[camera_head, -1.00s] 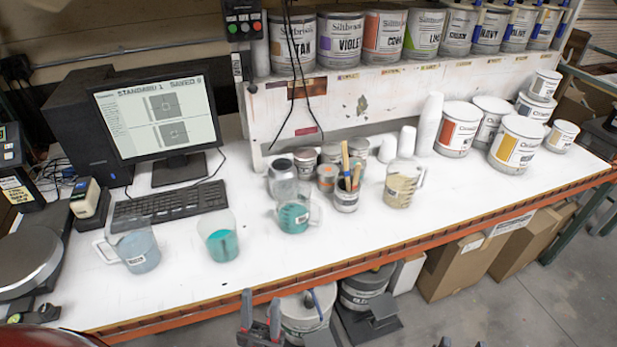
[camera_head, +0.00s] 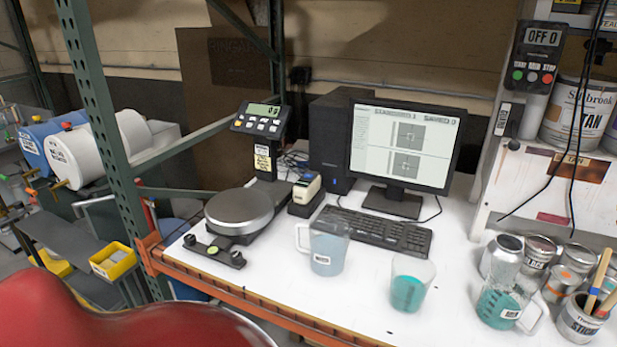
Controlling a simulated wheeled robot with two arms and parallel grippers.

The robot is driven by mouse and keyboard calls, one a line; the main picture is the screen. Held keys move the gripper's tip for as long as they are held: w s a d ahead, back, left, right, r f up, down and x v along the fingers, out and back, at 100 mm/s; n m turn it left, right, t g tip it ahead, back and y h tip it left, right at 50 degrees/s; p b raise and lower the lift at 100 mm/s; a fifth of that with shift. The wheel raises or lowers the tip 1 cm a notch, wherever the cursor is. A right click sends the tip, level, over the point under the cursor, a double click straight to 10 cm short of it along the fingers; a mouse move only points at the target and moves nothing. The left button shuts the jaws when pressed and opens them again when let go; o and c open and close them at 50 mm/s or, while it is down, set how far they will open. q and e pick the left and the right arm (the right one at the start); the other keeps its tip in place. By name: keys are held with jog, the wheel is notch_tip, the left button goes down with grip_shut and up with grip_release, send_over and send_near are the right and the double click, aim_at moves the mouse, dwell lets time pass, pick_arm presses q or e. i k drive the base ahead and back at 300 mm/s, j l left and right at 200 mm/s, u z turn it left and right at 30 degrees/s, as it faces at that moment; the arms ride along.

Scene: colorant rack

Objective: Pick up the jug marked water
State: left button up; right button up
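A clear jug with pale bluish contents (camera_head: 327,249) stands on the white bench in front of the keyboard, its handle on the left; its small label is too blurred to read. To its right is a clear beaker with teal liquid (camera_head: 410,285). Further right is a clear jug with teal liquid (camera_head: 503,301), its handle on the right and its label also unreadable. All stand upright and apart. I cannot tell from the labels which jug is marked water. Neither of my grippers shows in the current head view.
A round scale (camera_head: 239,209) and a label device (camera_head: 306,189) stand left of the jug. A keyboard (camera_head: 372,231) and monitor (camera_head: 403,146) are behind it. A green rack post (camera_head: 98,130) rises at the left. A can with brushes (camera_head: 581,322) is at the right.

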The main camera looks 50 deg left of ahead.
aim_at(330, 235)
jog(key=j+u, duration=0.15)
jog(key=u, duration=1.3)
